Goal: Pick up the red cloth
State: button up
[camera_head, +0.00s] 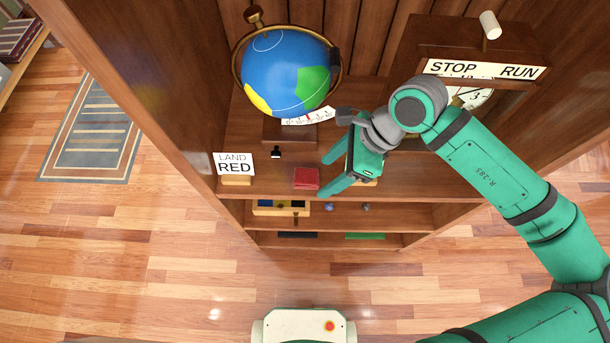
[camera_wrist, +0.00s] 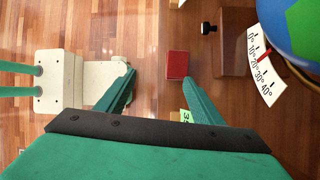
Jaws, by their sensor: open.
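The red cloth (camera_head: 306,178) is a small folded red block lying flat on the upper shelf board, near its front edge. My gripper (camera_head: 327,176) is open and empty, its two green fingers pointing left towards the cloth. In the head view the cloth is just left of the fingertips. In the wrist view the red cloth (camera_wrist: 177,65) lies beyond the fingertips, nearer the right finger and apart from both. My gripper (camera_wrist: 162,82) shows there with its fingers wide apart.
A globe (camera_head: 285,72) on a wooden base stands behind the cloth. A "LAND RED" card (camera_head: 234,164) stands to the left, with a small black object (camera_head: 276,153) between. A STOP/RUN clock case (camera_head: 485,70) is at right.

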jog(key=w+r+n+h, duration=0.1)
jog(key=w+r, duration=0.1)
jog(key=w, duration=0.1)
send_over(308, 176)
jog(key=d, duration=0.2)
jog(key=shift+t, duration=0.4)
notch_tip(308, 176, down, 5)
jog(key=shift+d+f, duration=0.1)
jog(key=shift+x, duration=2.55)
jog(key=shift+d, duration=0.2)
jog(key=shift+c, duration=0.2)
jog(key=shift+s+a, duration=0.1)
jog(key=c, duration=1.1)
